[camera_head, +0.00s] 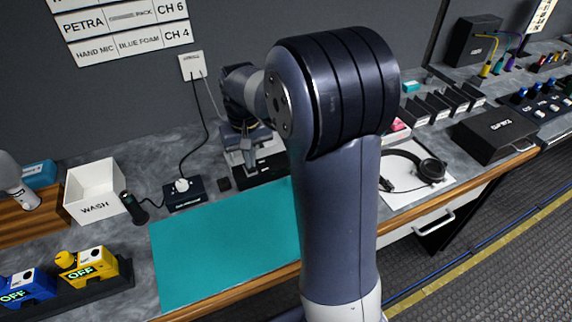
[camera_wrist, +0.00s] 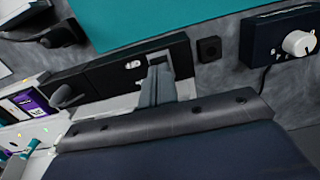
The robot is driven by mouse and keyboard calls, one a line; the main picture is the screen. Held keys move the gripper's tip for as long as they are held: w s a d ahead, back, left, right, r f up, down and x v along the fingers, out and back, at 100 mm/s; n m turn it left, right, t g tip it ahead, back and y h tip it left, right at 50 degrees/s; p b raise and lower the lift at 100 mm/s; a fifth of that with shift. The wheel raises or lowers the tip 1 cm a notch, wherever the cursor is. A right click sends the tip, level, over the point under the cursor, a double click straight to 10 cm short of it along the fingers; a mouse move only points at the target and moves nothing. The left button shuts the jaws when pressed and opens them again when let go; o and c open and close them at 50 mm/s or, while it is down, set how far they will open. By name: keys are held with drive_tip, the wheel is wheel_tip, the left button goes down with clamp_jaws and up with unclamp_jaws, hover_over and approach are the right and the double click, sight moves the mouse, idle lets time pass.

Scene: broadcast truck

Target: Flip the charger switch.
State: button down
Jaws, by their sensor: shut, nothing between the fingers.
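A long low black unit, apparently the charger (camera_wrist: 105,72), lies along the edge of the teal mat. It has a small white oval part (camera_wrist: 133,64) on its face, which may be the switch; I cannot tell its position. In the head view the black unit (camera_head: 262,174) is partly hidden by my arm. My gripper (camera_wrist: 159,64) is shut and empty, with its fingertips over the unit just right of the white part. I cannot tell whether they touch it. In the head view my gripper (camera_head: 247,158) points down behind my arm.
A black box with a white knob (camera_head: 183,186) and cable stands left of the unit, and a small black block (camera_head: 224,184) sits between. The teal mat (camera_head: 215,240) is bare. A WASH bin (camera_head: 92,205) stands left; headphones (camera_head: 430,170) lie right.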

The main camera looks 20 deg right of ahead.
drive_tip(key=shift+f+b, duration=0.3)
drive_tip(key=shift+f, duration=0.3)
idle(0.3)
wheel_tip(320, 180, up, 7)
drive_tip(key=p, duration=0.6)
idle(0.4)
wheel_tip(320, 180, down, 7)
drive_tip(key=b, duration=0.6)
drive_tip(key=shift+f, duration=0.1)
drive_tip(key=shift+r, duration=0.2)
